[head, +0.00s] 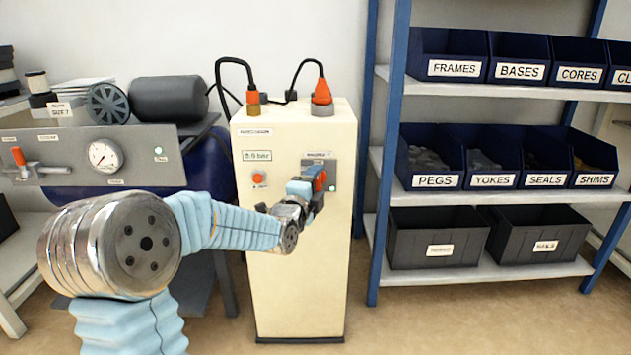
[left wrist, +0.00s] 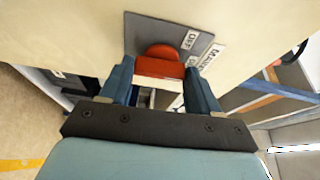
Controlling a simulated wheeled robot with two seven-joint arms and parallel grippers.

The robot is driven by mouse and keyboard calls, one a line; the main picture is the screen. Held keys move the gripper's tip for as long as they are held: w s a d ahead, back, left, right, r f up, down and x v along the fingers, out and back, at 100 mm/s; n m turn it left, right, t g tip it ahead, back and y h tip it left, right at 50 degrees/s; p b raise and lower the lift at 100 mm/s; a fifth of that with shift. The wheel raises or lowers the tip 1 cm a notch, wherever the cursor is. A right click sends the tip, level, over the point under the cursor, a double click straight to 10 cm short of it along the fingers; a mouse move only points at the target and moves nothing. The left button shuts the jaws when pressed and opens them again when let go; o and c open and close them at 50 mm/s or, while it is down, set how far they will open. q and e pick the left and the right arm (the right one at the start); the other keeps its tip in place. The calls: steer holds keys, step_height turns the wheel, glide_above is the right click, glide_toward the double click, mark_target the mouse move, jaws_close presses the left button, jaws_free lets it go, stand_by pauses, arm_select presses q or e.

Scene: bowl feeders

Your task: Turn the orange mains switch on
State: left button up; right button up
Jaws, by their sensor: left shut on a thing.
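The orange mains switch (head: 320,181) is on a grey plate on the front of the cream cabinet (head: 290,300). In the left wrist view the orange switch (left wrist: 158,64) stands between the two blue-grey fingers, beside an OFF label and a partly visible MAINS label. My left gripper (head: 314,188) is at the plate and shut on the switch; the left gripper (left wrist: 160,84) also shows in its wrist view. The gripper hides part of the switch in the head view, and I cannot tell its exact position. My right gripper is not in view.
A pressure display (head: 257,155) and a round orange button (head: 259,178) sit left on the cabinet front. A shelf rack (head: 480,195) with labelled bins stands right. A gauge panel (head: 95,155) stands left.

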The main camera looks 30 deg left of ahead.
arm_select(q)
steer(key=shift+m, duration=0.4)
steer(key=o, duration=1.1)
steer(key=shift+c, duration=0.2)
steer(key=s+d+p, duration=0.1)
steer(key=s+d, duration=0.1)
steer(key=s, duration=1.1)
steer(key=shift+s, duration=0.3)
steer(key=shift+d, duration=0.1)
